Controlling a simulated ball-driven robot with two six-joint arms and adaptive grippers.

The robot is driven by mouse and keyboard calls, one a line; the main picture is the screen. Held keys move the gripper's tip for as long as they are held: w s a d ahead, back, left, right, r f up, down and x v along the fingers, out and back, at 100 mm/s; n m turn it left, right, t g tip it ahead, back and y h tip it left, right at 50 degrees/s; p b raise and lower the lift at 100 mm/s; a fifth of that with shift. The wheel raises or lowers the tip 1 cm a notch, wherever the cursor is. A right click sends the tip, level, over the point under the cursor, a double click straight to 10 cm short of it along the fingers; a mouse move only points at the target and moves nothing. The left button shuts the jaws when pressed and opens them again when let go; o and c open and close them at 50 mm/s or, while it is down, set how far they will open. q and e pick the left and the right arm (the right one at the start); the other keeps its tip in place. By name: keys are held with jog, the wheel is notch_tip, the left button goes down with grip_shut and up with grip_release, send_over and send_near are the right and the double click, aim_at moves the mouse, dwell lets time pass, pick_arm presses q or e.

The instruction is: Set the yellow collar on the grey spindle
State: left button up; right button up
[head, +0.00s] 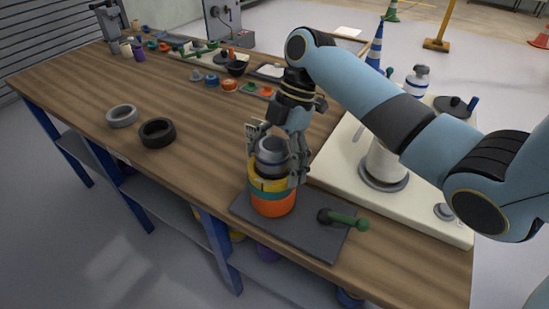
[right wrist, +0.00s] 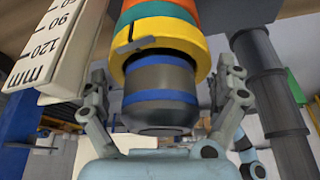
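The grey spindle (head: 271,156) stands upright on a dark base plate (head: 300,236), its rounded top with blue bands rising above the rings. The yellow collar (head: 266,186) is around the spindle, above a teal ring (head: 268,195) and an orange ring (head: 273,206). In the right wrist view the spindle's end (right wrist: 158,92) sticks out through the yellow collar (right wrist: 155,48), which has a small dark notch mark. My right gripper (head: 276,163) is above the stack with its fingers spread on both sides. In the right wrist view (right wrist: 164,85) the fingers look apart from the collar. My left gripper is out of view.
A green-handled lever (head: 345,220) sits on the base plate's right. A light ring (head: 122,116) and a black ring (head: 157,132) lie on the open bench to the left. Small parts and trays (head: 229,84) fill the back. A pale platform (head: 405,200) is at right.

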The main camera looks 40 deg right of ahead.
jog(key=v, duration=1.2)
dwell(0.6)
